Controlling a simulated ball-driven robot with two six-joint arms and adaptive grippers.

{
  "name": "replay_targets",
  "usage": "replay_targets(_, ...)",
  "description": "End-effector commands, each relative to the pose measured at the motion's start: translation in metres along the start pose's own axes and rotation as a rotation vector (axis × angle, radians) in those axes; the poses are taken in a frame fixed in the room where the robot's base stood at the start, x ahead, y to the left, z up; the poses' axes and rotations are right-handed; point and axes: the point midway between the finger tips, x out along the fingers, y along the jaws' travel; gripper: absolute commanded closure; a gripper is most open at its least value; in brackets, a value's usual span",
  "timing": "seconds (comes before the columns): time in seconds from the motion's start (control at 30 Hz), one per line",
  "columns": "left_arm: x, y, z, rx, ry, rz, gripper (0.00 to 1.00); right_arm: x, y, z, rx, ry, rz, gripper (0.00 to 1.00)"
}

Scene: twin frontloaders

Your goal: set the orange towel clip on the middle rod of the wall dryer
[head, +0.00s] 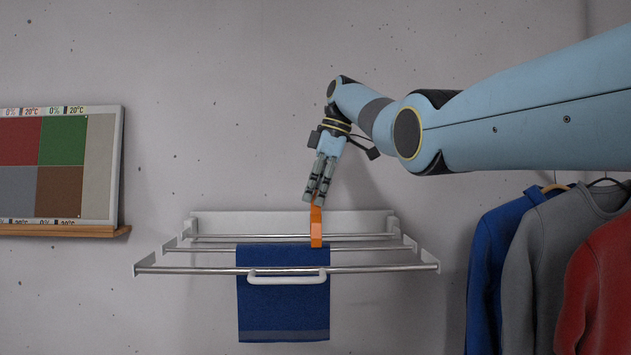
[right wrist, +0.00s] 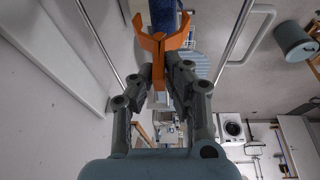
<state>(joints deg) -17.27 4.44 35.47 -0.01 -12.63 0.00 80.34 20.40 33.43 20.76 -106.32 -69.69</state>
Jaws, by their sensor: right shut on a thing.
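The orange towel clip (head: 316,228) is held upright below my right gripper (head: 318,203), whose fingers are shut on its upper part. In the head view its lower end overlaps the top of the blue towel (head: 284,312) near the middle rod (head: 206,250) of the wall dryer (head: 265,220). I cannot tell whether it touches the rod. In the right wrist view the clip (right wrist: 159,45) shows two spread prongs pointing away from my right gripper (right wrist: 167,88), with blue cloth beyond them. My left gripper is not in view.
The front rod (head: 385,268) carries a white handle-like bar (head: 287,280). The back rod (head: 260,238) runs close to the wall. Blue, grey and red sweaters (head: 545,270) hang at right. A framed board (head: 85,165) stands on a wooden shelf at left.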

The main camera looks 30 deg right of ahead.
Motion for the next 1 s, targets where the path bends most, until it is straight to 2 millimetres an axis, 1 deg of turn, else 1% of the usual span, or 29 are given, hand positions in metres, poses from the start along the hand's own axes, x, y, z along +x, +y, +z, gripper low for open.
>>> replay_targets(0.1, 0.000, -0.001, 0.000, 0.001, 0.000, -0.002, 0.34, 0.011, -0.001, 0.004, 0.000, -0.001, 0.000, 1.00)
replay_targets(0.2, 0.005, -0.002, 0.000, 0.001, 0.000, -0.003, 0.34, 0.020, -0.001, 0.007, 0.001, -0.001, 0.000, 1.00)
replay_targets(0.4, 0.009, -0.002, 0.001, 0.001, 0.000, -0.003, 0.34, 0.032, -0.001, 0.011, 0.001, -0.001, 0.000, 1.00)
replay_targets(0.6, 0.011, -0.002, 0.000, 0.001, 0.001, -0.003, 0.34, 0.037, -0.002, 0.012, 0.001, 0.000, 0.000, 1.00)
replay_targets(0.9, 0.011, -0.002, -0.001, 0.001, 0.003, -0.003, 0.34, 0.037, -0.002, 0.012, 0.001, 0.000, 0.000, 1.00)
replay_targets(0.93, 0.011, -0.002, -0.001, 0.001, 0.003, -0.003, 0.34, 0.037, -0.002, 0.012, 0.001, 0.000, 0.000, 0.85)
replay_targets(1.0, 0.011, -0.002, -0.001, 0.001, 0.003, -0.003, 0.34, 0.037, -0.002, 0.012, 0.001, 0.000, 0.000, 0.76)
